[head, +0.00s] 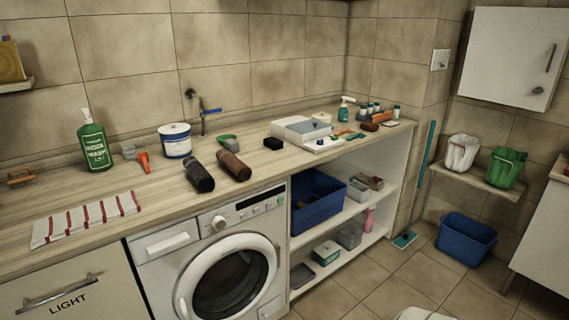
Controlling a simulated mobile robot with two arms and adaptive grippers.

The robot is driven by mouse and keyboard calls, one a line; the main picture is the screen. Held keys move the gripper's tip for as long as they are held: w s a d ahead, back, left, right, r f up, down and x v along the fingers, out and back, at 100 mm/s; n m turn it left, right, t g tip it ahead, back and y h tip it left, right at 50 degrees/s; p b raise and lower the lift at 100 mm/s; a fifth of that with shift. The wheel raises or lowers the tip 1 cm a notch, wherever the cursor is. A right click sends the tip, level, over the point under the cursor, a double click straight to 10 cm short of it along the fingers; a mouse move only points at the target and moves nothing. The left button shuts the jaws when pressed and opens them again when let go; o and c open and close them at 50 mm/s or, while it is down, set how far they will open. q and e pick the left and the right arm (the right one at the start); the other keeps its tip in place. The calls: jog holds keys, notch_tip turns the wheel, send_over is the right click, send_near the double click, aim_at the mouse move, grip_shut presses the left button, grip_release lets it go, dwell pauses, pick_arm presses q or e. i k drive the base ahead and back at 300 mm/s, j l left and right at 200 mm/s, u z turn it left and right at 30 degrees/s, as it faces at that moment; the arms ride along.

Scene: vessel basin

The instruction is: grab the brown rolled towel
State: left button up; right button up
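A brown rolled thing (234,166), which looks like the brown rolled towel, lies on the wooden countertop (110,187) above the washing machine. A darker, nearly black roll (199,176) lies just to its left, close beside it and at a similar slant. Neither of my grippers shows in the head view.
A green wool wash bottle (94,143), a white and blue tub (175,141), an orange-handled tool (143,161) and a striped cloth (87,218) are on the counter. A black block (273,143) and white trays (301,129) stand right of the rolls. The washing machine (217,265) is below.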

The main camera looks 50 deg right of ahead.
aim_at(240, 170)
jog(key=z, duration=1.3)
